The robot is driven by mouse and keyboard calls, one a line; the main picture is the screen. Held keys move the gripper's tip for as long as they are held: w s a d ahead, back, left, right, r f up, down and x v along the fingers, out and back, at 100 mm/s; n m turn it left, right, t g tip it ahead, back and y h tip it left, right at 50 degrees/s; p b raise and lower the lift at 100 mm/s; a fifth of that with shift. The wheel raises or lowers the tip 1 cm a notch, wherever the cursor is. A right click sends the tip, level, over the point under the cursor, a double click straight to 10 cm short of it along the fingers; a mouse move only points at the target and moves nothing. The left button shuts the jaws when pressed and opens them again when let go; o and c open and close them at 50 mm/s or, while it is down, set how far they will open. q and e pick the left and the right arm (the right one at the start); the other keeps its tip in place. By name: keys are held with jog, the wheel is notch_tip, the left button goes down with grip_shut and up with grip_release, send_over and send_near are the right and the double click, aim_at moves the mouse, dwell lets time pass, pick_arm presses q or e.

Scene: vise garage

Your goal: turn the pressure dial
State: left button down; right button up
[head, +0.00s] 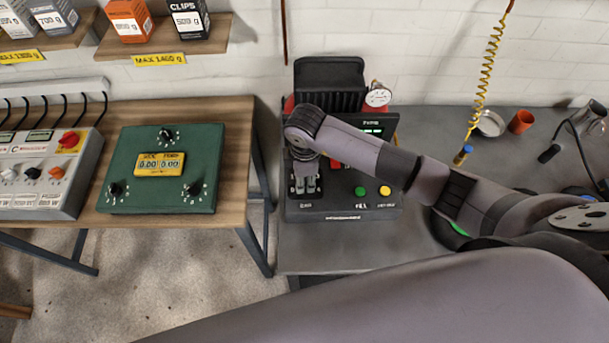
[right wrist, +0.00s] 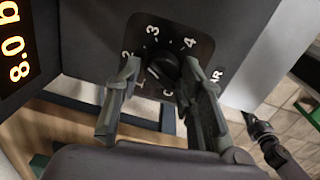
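The black dial (right wrist: 163,68) sits on a dark panel with white numbers around it, 2, 3 and 4 among them. It is on the black machine (head: 345,207) in the head view, where my right arm hides it. My right gripper (right wrist: 159,66) has one finger on each side of the dial in the right wrist view. A gap shows between the left finger and the dial; whether the right finger touches it, I cannot tell. In the head view my right gripper (head: 305,187) points down at the machine's left front. My left gripper cannot be made out.
The machine has green (head: 360,191) and yellow (head: 384,191) buttons and a round gauge (head: 378,97). A green box with several knobs (head: 158,195) stands on the wooden table at left. A yellow coiled hose (head: 490,70) hangs at right, near an orange cup (head: 522,121).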

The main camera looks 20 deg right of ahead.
aim_at(305, 180)
jog(key=shift+o, duration=1.2)
notch_tip(305, 180, up, 12)
jog(key=shift+s, duration=0.4)
jog(key=shift+a+f, duration=0.1)
